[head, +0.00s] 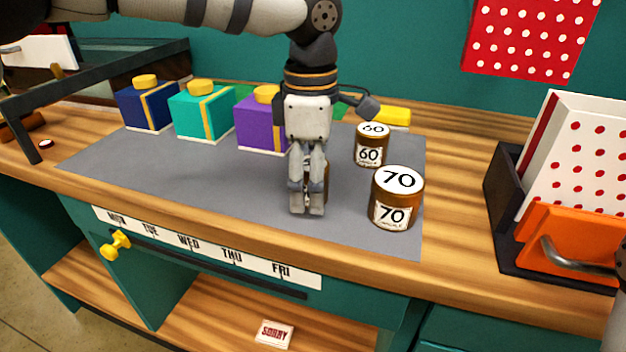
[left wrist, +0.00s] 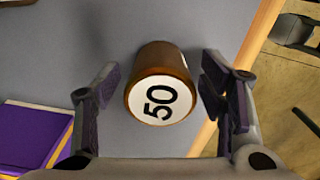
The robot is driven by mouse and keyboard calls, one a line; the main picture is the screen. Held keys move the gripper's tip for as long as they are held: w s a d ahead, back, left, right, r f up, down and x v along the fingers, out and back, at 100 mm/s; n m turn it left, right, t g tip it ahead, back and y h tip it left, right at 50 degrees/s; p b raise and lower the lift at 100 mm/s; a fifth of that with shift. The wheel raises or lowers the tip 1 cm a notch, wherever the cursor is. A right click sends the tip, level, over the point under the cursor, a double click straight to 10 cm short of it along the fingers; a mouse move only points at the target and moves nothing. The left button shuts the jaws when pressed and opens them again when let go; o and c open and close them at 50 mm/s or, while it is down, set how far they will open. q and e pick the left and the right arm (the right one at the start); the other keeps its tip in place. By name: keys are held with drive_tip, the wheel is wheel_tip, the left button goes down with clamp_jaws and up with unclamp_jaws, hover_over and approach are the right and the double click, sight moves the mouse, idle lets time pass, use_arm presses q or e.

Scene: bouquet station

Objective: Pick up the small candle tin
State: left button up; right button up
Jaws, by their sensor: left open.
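The small candle tin is brown with a white lid marked 50, plain in the left wrist view (left wrist: 160,99). In the head view only a brown strip of it (head: 324,183) shows behind my left gripper (head: 308,208). My left gripper points down over the grey mat (head: 240,190). In the left wrist view its two fingers (left wrist: 160,82) stand open on either side of the tin, with a visible gap at each side. The tin appears to stand upright. My right gripper's fingers are not seen.
A 70 tin (head: 397,200) and a 60 tin (head: 371,146) stand close to the right. Purple (head: 258,125), teal (head: 200,112) and navy (head: 147,108) boxes line the back left. A dark holder (head: 505,225) with dotted cards stands at right. The mat's front left is clear.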

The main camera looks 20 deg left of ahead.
use_arm(q)
drive_tip(key=c, duration=1.3)
drive_tip(key=shift+r, duration=0.1)
